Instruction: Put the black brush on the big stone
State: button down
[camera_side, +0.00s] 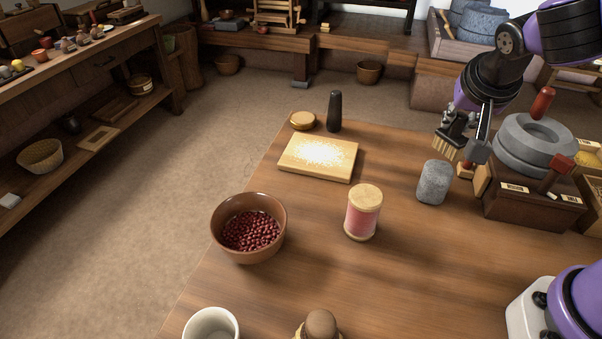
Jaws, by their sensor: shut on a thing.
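My gripper (472,138) is at the upper right, pointing down, shut on what looks like the black brush (447,145). The brush has pale tan bristles hanging down at the gripper's left side; its dark upper part is hard to tell from the gripper's dark parts. The big stone (516,157) is a thick grey ring-shaped quern stone with a red upright handle, on a brown base at the right. My gripper is left of the stone, apart from it. A smaller grey stone cylinder (434,183) stands upright on the table below the brush.
The wooden table (300,285) also bears a pale board (317,158) with yellowish meal, a black pestle-like piece (335,112), a small round wooden lid (303,120), a bowl of red beans (248,228), a pink thread spool (363,213) and a white cup (211,324).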

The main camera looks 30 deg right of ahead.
aim_at(456, 134)
jog(key=shift+f, duration=1.8)
jog(key=shift+f, duration=0.1)
jog(key=c, duration=0.8)
grip_release()
jog(key=shift+o, duration=0.2)
